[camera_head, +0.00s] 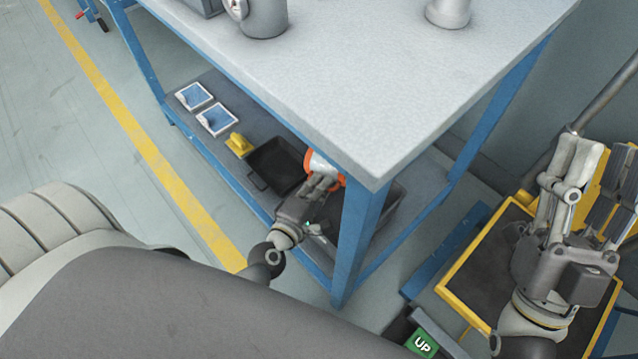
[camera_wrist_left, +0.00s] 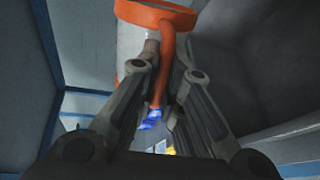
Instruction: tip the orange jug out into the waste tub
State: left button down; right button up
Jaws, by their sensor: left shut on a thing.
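The orange jug (camera_head: 313,160), white-bodied with orange bands, is between the lower shelf and the tabletop, partly hidden by my gripper and the table corner. In the left wrist view, its orange rim (camera_wrist_left: 155,14) and orange handle (camera_wrist_left: 183,62) show. My left gripper (camera_head: 325,183) is shut on the handle. A dark grey tub (camera_head: 388,212), apparently the waste tub, stands on the lower shelf behind the blue leg, mostly hidden. I cannot tell the jug's tilt or whether it is over the tub. My right gripper (camera_head: 592,180) is open and empty at the right.
A black tray (camera_head: 268,173), a yellow object (camera_head: 239,144) and two blue-faced panels (camera_head: 217,119) lie on the lower shelf. The blue table leg (camera_head: 358,235) and tabletop corner (camera_head: 376,183) stand close to my left gripper. A yellow-edged platform (camera_head: 462,303) is at right.

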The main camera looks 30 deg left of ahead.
pick_arm(q)
jog(key=shift+d+r+m+p, duration=0.15)
jog(key=shift+m+p, duration=0.25)
jog(key=shift+d+r+m+p, duration=0.1)
jog(key=shift+m+p, duration=0.3)
pick_arm(e)
jog(key=w+f+g+h, duration=0.1)
jog(key=w+f+g, duration=0.3)
jog(key=f, duration=0.1)
jog(key=shift+w+a+h, duration=0.3)
jog(key=shift+w, duration=0.1)
jog(key=shift+r, duration=0.1)
dwell(1.3)
